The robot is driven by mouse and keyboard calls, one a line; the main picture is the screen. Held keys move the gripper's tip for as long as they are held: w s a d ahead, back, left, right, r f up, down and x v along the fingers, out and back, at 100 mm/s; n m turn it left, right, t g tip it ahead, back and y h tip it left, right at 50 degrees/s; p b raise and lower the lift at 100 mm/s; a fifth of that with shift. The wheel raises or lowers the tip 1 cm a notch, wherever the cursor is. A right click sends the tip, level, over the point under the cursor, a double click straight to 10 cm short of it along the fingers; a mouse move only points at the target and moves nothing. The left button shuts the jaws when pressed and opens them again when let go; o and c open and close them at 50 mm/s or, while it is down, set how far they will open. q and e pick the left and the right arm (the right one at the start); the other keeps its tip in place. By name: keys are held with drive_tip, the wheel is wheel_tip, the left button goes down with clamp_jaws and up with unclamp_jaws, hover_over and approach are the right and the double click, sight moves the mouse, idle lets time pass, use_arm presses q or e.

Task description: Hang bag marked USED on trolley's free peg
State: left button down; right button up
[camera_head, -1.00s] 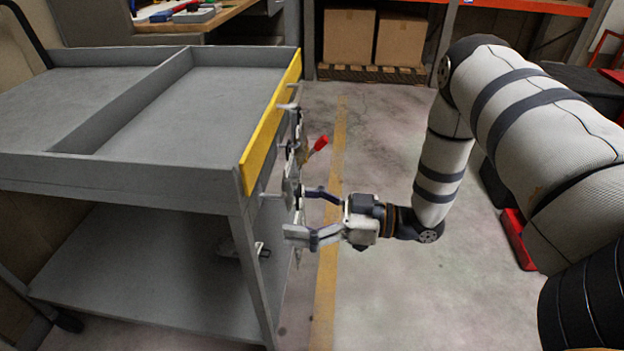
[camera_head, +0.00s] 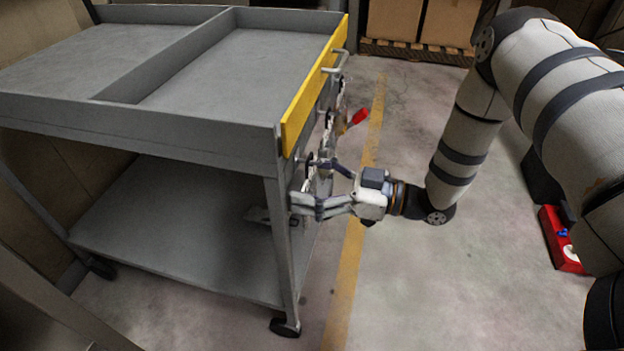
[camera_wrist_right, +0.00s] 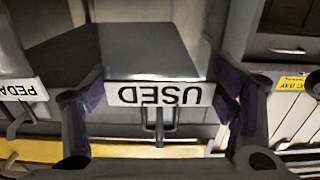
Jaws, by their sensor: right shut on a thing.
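The bag marked USED shows best in the right wrist view, where its white label (camera_wrist_right: 160,94) appears upside down between my two fingers. My right gripper (camera_head: 305,184) is shut on this bag, close beside the trolley's hanging side; it also shows in the right wrist view (camera_wrist_right: 160,108). My left gripper is not in view.
A neighbouring label beginning PEDA (camera_wrist_right: 22,90) is at the left of the wrist view. A red-handled item (camera_head: 359,117) hangs on the trolley side. A red box (camera_head: 562,238) lies on the floor at right; cartons (camera_head: 450,22) stand behind. Floor between is clear.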

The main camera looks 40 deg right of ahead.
idle(0.3)
drive_tip(key=o, duration=0.9)
